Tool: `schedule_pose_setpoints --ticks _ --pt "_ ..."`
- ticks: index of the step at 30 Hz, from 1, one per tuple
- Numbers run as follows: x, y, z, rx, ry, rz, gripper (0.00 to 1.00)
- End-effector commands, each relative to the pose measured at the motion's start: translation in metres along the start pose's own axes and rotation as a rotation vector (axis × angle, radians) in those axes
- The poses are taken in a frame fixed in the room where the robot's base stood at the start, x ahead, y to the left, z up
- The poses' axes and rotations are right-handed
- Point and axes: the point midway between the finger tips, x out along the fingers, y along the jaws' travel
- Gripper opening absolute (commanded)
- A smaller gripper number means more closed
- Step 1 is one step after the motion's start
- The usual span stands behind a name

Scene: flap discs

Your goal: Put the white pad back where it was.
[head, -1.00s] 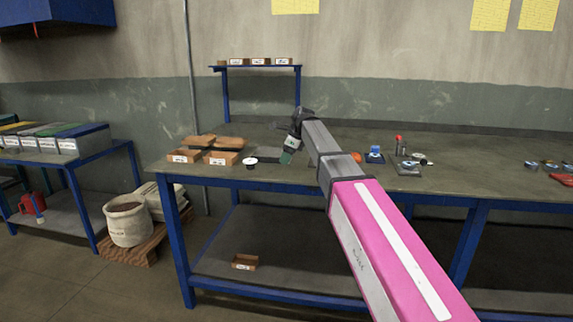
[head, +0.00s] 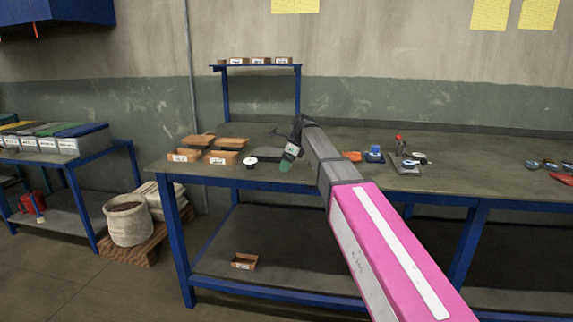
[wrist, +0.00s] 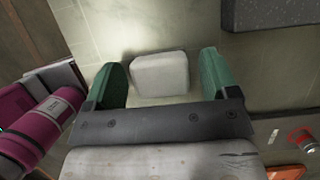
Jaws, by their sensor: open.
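The white pad (wrist: 160,74) is a pale block with rounded corners, seen in the wrist view between the fingers of my gripper (wrist: 164,72). The gripper is open. Its left green finger is close to the pad's edge, and a gap shows at the right finger. I cannot tell how far the pad lies below the fingertips. In the head view my gripper (head: 287,165) points down over the front part of the workbench (head: 330,178); I cannot make out the pad there.
A dark grey block (head: 267,154) lies just left of my gripper. A round white-topped disc (head: 250,162) and labelled bins (head: 222,157) are farther left. An orange item (head: 352,156), a blue item (head: 374,154) and a red-knobbed stand (head: 403,160) are to the right.

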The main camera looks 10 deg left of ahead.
Motion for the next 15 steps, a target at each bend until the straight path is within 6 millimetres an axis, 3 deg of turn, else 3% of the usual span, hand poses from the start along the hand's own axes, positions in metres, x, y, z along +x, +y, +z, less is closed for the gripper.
schedule_pose_setpoints --ticks 5,15 --pt "-0.018 -0.001 0.001 0.000 0.000 -0.001 0.80" --pt "-0.084 -0.001 0.001 0.000 -0.001 -0.003 0.80"
